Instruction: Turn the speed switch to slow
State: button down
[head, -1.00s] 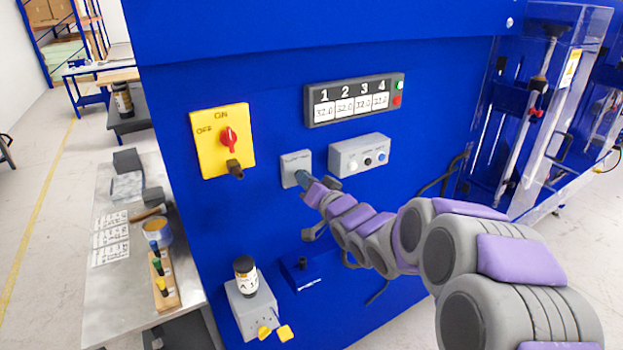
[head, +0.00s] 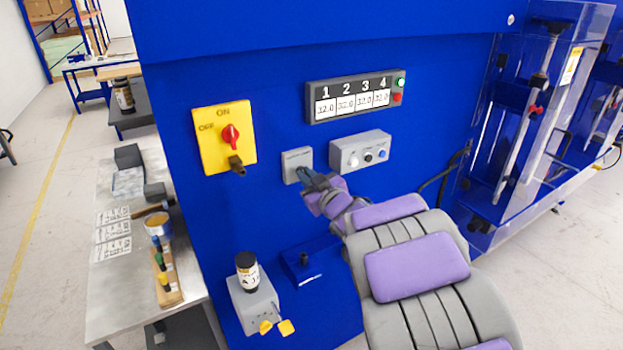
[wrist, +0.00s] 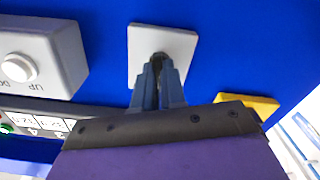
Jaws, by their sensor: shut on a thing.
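The speed switch is a dark knob (wrist: 160,68) on a small grey plate (head: 291,158) on the blue machine front. The plate also shows in the wrist view (wrist: 180,45). My gripper (wrist: 160,72) is at the plate, its two fingers closed around the knob. In the head view my gripper (head: 309,178) reaches the plate from the lower right. The fingers hide most of the knob, so I cannot read its setting.
A grey button box (head: 360,152) is just right of the plate. A yellow ON/OFF switch panel (head: 212,150) is to the left, and a numbered display (head: 354,97) is above. A grey box (head: 250,305) with a bottle on top is below.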

jog(key=n+b, duration=0.1)
jog(key=n, duration=0.4)
jog(key=shift+r, duration=0.1)
dwell(0.7)
jog(key=c, duration=1.4)
grip_release()
jog(key=shift+c, duration=0.2)
jog(key=shift+o, duration=1.2)
jog(key=shift+w+d, duration=0.1)
jog(key=shift+d, duration=0.05)
jog(key=shift+f+b, duration=0.2)
jog(key=shift+b, duration=0.1)
jog(key=shift+f, duration=0.1)
